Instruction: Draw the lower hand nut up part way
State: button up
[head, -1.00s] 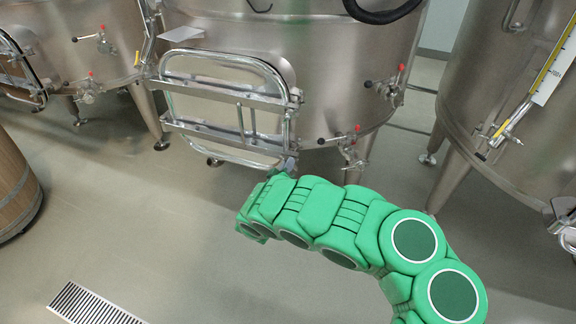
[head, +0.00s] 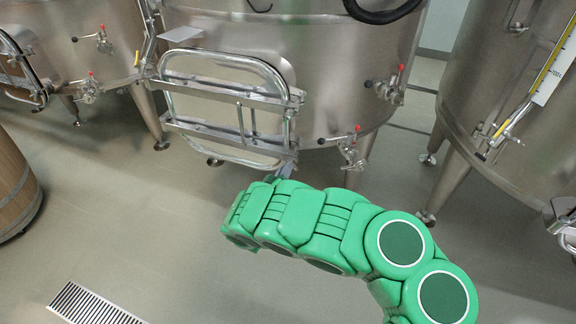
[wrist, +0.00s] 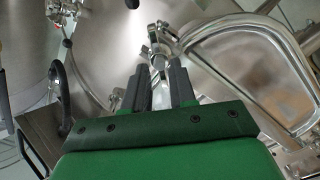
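The steel vat's hatch door (head: 225,100) has an upper and a lower crossbar. The lower bar (head: 225,134) ends at the right, near the head-view fingertips of my gripper (head: 286,170). In the wrist view my gripper (wrist: 161,75) has its two dark fingers apart. A shiny clamp fitting (wrist: 158,36) stands just beyond the fingertips, with bright metal showing between the fingers. The lower hand nut seems to be part of this fitting, but its outline is unclear and partly hidden by the fingers. I see no clear grip on it.
Small valves with red handles (head: 349,146) stick out of the vat right of the door. Another vat (head: 480,80) stands at the right, and one at the left (head: 80,35). A wooden barrel (head: 14,190) is at the left edge. The floor (head: 130,215) below the door is clear.

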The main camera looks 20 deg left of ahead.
jog(key=shift+s, duration=2.95)
